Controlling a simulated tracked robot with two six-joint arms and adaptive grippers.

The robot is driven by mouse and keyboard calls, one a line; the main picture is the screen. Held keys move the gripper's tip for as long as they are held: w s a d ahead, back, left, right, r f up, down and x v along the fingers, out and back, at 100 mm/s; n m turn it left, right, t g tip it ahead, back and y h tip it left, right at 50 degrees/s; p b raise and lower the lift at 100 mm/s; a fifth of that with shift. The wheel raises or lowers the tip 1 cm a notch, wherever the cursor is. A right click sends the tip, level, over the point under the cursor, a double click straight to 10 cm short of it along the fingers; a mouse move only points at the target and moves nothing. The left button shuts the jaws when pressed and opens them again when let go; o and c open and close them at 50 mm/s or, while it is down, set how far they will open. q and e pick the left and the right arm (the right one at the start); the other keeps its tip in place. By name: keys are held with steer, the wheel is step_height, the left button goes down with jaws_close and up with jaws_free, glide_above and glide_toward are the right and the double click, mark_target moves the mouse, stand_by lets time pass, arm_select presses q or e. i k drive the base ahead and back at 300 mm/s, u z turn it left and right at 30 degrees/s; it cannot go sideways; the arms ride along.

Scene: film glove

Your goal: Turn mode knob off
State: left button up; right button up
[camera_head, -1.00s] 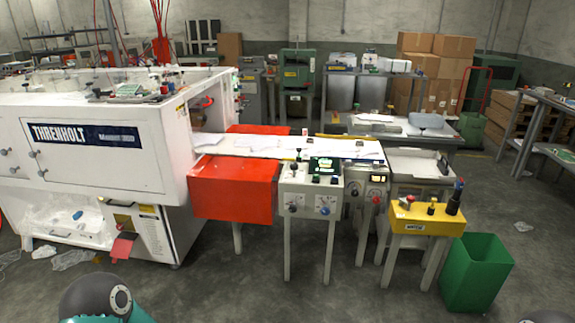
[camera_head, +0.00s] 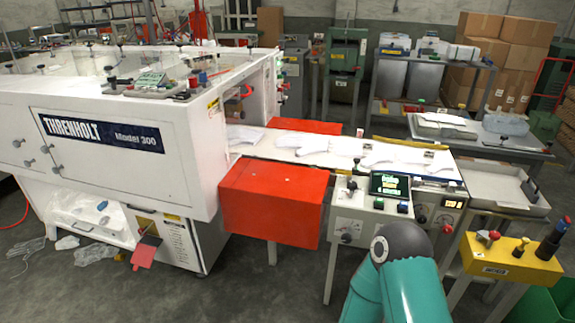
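A grey control panel (camera_head: 360,208) stands in front of the conveyor, right of the red guard box. It has a small lit green screen (camera_head: 390,184), a black-topped lever (camera_head: 352,186) and buttons on top. A knob (camera_head: 347,238) shows on the left of its front face; which knob is the mode knob cannot be read. A teal arm of mine with a dark round joint covers the right part of this front face. Neither gripper is in view.
The white Threnholt machine (camera_head: 100,140) fills the left, with the red guard box (camera_head: 272,205) beside it. A yellow button box (camera_head: 510,262) and green bin (camera_head: 540,305) are at right.

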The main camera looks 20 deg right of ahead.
mark_target(351, 186)
steer(key=z, duration=0.05)
steer(key=i, duration=1.35)
steer(key=z, duration=0.8)
steer(key=i, duration=0.5)
steer(key=z, duration=0.35)
steer(key=k, duration=0.9)
steer(key=z, duration=0.15)
steer(key=i, duration=0.9)
steer(key=u, duration=0.05)
